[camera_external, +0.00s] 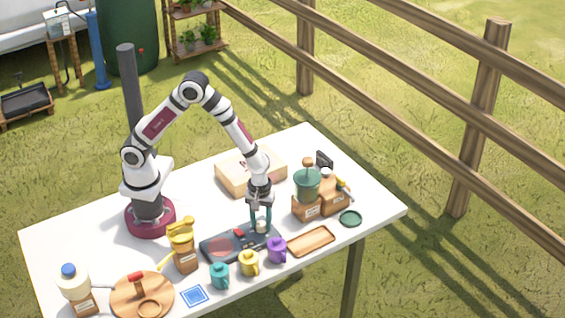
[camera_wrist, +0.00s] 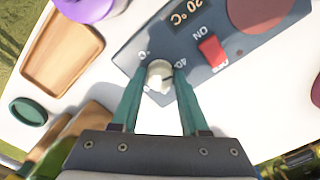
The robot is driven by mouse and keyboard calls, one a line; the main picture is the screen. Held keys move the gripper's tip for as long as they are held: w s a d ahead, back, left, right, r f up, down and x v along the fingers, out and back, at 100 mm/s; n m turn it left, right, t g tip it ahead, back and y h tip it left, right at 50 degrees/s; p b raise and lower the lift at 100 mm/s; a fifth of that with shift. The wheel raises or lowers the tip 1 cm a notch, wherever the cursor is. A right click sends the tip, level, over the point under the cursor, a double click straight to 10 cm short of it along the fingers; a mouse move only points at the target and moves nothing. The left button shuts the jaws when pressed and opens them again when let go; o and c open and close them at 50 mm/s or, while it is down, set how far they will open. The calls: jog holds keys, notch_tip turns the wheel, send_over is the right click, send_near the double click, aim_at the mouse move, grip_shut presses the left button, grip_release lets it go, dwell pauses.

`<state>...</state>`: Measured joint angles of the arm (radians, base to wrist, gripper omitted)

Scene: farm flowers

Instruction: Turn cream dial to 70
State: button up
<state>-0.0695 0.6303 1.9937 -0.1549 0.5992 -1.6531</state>
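The cream dial (camera_wrist: 157,82) sits on the dark hot-plate panel (camera_wrist: 128,57), next to printed marks, one reading 40. A small display (camera_wrist: 186,19) on the panel seems to read 20 °C, partly cut off. In the external view the dial (camera_external: 261,227) is at the right end of the hot plate (camera_external: 213,246). My gripper (camera_wrist: 159,78) points down over the dial, with one green finger on each side of it. The fingers look open, with a narrow gap to the dial; contact is hard to tell.
A red switch (camera_wrist: 212,51) and a round reddish plate are beside the dial. Purple (camera_external: 277,251), yellow (camera_external: 249,264) and teal (camera_external: 220,277) mugs stand in front of the hot plate. A wooden tray (camera_external: 311,241) is right; a cardboard box (camera_external: 240,178) is behind.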

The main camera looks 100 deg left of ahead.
grip_shut()
